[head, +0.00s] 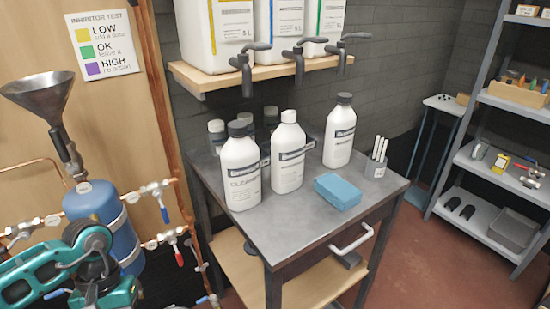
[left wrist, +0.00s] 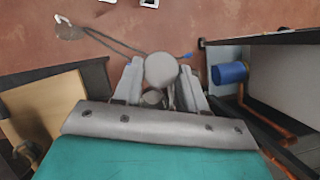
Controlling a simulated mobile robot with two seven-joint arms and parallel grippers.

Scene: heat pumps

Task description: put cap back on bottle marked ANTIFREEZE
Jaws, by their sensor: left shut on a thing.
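Three white bottles stand upright on the grey metal table. The left bottle (head: 240,170) has a dark cap and a label that seems to begin with CLEANE. The middle bottle (head: 288,172) has a white top; I cannot tell if it is a cap or bare neck. The right bottle (head: 339,138) has a dark cap. I cannot read ANTIFREEZE on any label. My left gripper (left wrist: 160,84) is shut on a round grey cap-like thing (left wrist: 161,69) in the left wrist view, over the reddish floor. In the head view my left arm is at the lower left, away from the bottles. My right gripper is not in view.
The table (head: 285,228) also holds a blue block (head: 338,191), a pen cup (head: 376,168) and small jars behind. A shelf (head: 203,78) with large canisters and taps hangs above the bottles. A blue tank (head: 103,215) and pipes stand left of the table.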

